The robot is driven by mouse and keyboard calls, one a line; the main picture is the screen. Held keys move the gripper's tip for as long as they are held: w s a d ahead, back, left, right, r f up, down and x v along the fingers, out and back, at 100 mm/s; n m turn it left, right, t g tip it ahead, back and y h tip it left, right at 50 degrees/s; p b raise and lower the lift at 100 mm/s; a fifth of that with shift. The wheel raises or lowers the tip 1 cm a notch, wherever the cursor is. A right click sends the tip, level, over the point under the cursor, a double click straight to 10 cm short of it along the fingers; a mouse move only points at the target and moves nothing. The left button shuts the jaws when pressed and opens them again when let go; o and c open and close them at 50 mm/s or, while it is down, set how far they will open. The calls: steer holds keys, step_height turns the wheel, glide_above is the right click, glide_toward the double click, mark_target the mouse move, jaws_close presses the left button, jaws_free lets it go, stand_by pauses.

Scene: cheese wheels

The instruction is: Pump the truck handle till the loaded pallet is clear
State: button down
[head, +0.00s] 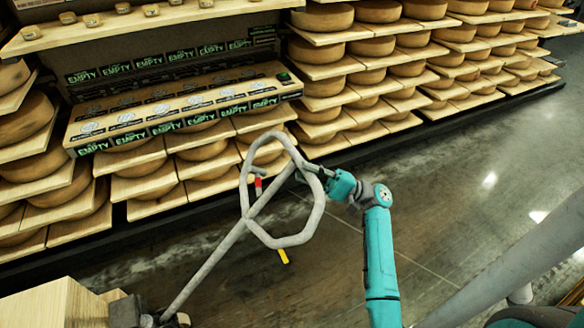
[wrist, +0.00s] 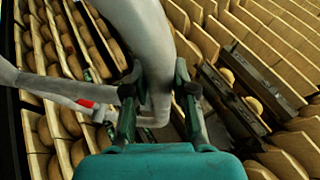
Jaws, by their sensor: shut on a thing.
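The truck handle (head: 258,207) is a grey tube loop on a long slanting bar, in the middle of the head view. A small red-tipped lever (head: 258,186) and a yellow piece (head: 284,256) show by the loop. My gripper (head: 312,169) is shut on the upper right side of the loop. In the wrist view, the grey tube (wrist: 152,70) runs between the two fingers of my gripper (wrist: 159,100). The bar runs down left to the truck's dark base (head: 150,315). A pale wooden block (head: 50,305) stands beside it; the pallet and its clearance cannot be made out.
Shelves of cheese wheels (head: 345,50) line the back wall. A wooden shelf with several "EMPTY" labels (head: 185,105) juts out behind the handle. The grey floor (head: 450,190) to the right is clear. A thick grey tube (head: 510,280) crosses the lower right.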

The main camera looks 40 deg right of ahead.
steer(key=shift+s+d+f, duration=0.2)
steer(key=shift+d+f, duration=0.35)
steer(key=shift+d, duration=0.05)
steer(key=c, duration=0.9)
jaws_free()
steer(key=v, duration=1.2)
steer(key=shift+f, duration=0.1)
